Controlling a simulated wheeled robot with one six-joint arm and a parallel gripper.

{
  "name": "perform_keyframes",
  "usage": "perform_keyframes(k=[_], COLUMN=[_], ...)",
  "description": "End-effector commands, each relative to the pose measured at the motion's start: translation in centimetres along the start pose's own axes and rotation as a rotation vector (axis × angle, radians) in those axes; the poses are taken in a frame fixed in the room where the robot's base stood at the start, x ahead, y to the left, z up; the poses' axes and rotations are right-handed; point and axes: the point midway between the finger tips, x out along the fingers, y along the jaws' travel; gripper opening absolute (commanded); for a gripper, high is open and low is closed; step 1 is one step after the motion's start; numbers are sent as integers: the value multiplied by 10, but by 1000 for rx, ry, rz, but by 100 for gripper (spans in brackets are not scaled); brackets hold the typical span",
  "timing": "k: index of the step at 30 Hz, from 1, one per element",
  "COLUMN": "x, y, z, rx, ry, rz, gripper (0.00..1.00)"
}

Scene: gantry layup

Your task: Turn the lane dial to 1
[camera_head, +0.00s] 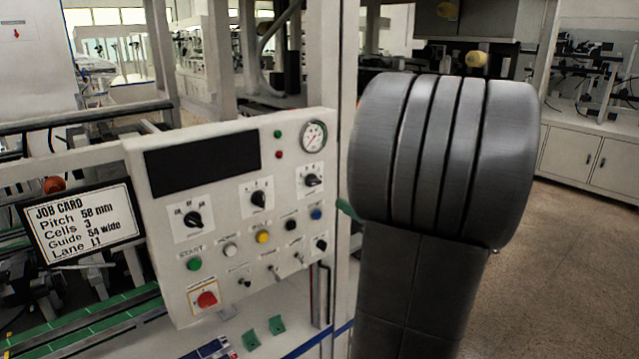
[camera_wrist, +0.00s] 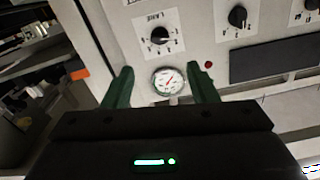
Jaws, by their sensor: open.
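The control panel (camera_head: 235,285) is off-white, with three black rotary dials in a rising row. The lane dial (camera_head: 313,180) is the right one, on a white plate just below the round gauge. In the wrist view the panel is upside down, and the lane dial (camera_wrist: 158,37) sits at upper centre with its label inverted. I cannot read its setting. My gripper (camera_wrist: 160,72) is open, its two green fingers apart and empty. The gauge (camera_wrist: 168,80) shows between the fingers, and the lane dial lies beyond the fingertips.
The job card (camera_head: 82,222) left of the panel reads Lane L1. The other dials (camera_head: 258,199) (camera_head: 192,219) stand left of the lane dial. Several buttons and toggles and a red knob (camera_head: 206,299) are below. A white upright (camera_head: 345,90) rises right of the panel.

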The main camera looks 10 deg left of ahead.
Motion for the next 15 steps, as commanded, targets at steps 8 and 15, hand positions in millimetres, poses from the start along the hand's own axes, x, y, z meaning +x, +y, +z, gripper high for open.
perform_keyframes(k=[8,15], x=[38,76], y=[-1,-2], z=[-1,-1], rx=[0,-1], ry=[-1,-1], rz=[-3,-3], gripper=[53,53])
